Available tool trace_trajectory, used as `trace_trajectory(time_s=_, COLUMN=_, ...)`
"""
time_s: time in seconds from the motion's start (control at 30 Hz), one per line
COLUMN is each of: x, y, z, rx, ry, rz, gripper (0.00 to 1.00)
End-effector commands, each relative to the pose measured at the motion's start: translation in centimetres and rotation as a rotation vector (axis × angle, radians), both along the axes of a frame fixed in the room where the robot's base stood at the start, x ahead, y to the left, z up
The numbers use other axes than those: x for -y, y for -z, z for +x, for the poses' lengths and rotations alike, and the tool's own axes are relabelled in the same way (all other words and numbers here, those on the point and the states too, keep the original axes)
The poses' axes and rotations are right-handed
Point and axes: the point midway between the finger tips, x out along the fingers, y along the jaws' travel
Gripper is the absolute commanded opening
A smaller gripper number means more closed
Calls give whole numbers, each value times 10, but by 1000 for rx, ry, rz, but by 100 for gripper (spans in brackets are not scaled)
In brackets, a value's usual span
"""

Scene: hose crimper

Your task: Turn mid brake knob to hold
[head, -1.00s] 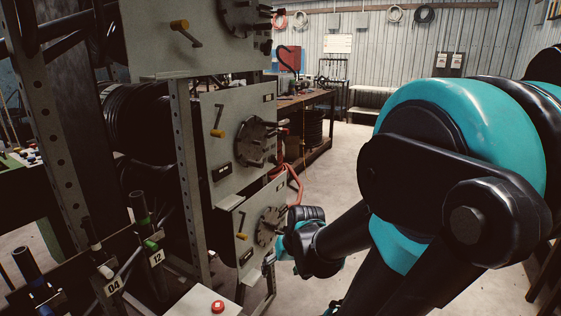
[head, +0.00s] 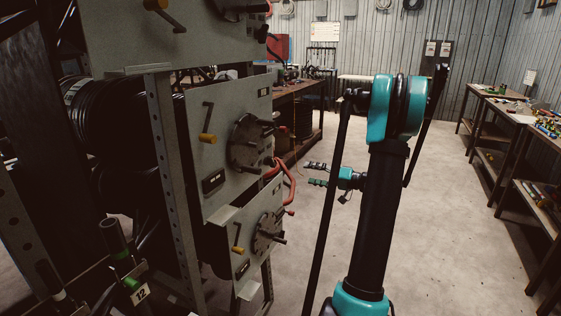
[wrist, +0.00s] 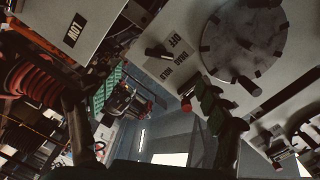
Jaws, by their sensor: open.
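The mid panel (head: 225,150) is a grey plate with a dark round disc (head: 249,143) bearing stubby handles and a yellow-tipped crank (head: 207,128). Its small brake knob is not clear in the head view. My gripper (head: 316,174) is open and empty, right of the panels, its dark fingers pointing left and apart from them. In the wrist view my gripper (wrist: 150,108) frames a panel with a grey disc (wrist: 243,45) and a small black knob (wrist: 157,51) beside upside-down OFF, DRAG and HOLD labels. I cannot tell which panel this is.
The low panel (head: 250,238) stands below the mid one, with its own crank and disc. A LOW label (wrist: 75,31) shows in the wrist view. Red hose (head: 287,180) bulges between mid and low panels. Open floor lies to the right, before workbenches (head: 520,180).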

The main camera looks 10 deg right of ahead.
Motion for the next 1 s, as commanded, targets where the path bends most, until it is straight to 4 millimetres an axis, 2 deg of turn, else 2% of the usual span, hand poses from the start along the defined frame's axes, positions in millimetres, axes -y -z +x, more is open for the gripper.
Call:
trace_trajectory(time_s=0.1, x=12, y=-3, z=4, rx=36, ry=7, rz=29, gripper=78)
trace_trajectory(time_s=0.27, x=6, y=-4, z=10, rx=44, ry=4, rz=35, gripper=78)
trace_trajectory(time_s=1.0, x=-105, y=-4, z=89, rx=42, ry=5, rz=34, gripper=78)
